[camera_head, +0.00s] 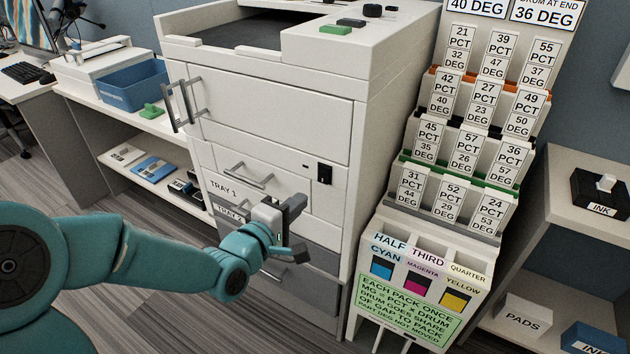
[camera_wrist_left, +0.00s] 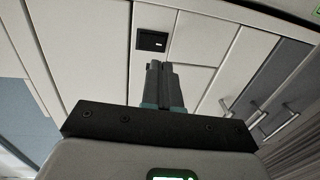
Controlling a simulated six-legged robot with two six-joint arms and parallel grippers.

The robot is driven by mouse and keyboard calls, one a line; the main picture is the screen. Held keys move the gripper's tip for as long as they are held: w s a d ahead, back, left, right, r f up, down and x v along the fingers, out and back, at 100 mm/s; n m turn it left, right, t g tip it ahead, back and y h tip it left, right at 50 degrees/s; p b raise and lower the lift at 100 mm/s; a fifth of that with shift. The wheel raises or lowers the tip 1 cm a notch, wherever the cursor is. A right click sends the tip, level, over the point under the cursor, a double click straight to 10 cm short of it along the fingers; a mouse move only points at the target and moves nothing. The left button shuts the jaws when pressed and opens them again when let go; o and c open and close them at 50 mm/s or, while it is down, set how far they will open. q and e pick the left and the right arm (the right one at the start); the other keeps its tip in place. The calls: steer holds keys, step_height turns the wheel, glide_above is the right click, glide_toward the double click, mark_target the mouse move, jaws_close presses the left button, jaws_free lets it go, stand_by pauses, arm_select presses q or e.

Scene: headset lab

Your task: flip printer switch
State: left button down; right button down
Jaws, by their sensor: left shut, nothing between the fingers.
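The printer (camera_head: 270,120) is a large off-white cabinet with drawers in the middle of the head view. Its switch (camera_head: 324,173) is a small black block on the front, near the right edge. In the left wrist view the switch (camera_wrist_left: 152,41) is a dark square with a small pale mark. My left gripper (camera_head: 297,203) is shut and empty in front of the printer, lower left of the switch in the head view. In the left wrist view its fingertips (camera_wrist_left: 160,68) point toward the switch, just below it in the picture. They look apart from it. My right gripper is not in view.
Drawer handles (camera_head: 248,176) stick out from the printer front near my left arm. A stepped card rack (camera_head: 470,130) stands close on the right. Shelves with a blue bin (camera_head: 135,85) are at left, and a shelf with an ink box (camera_head: 600,195) is at far right.

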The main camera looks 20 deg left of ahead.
mark_target(323, 181)
arm_select(q)
steer(key=w, duration=0.5)
steer(key=w+d+f, duration=0.1)
steer(key=w, duration=0.1)
steer(key=shift+w, duration=0.15)
steer(key=shift+w+f+t+b, duration=0.2)
steer(key=shift+t+b, duration=0.1)
steer(key=shift+b, duration=0.95)
steer(key=shift+r, duration=0.2)
steer(key=shift+f, duration=0.1)
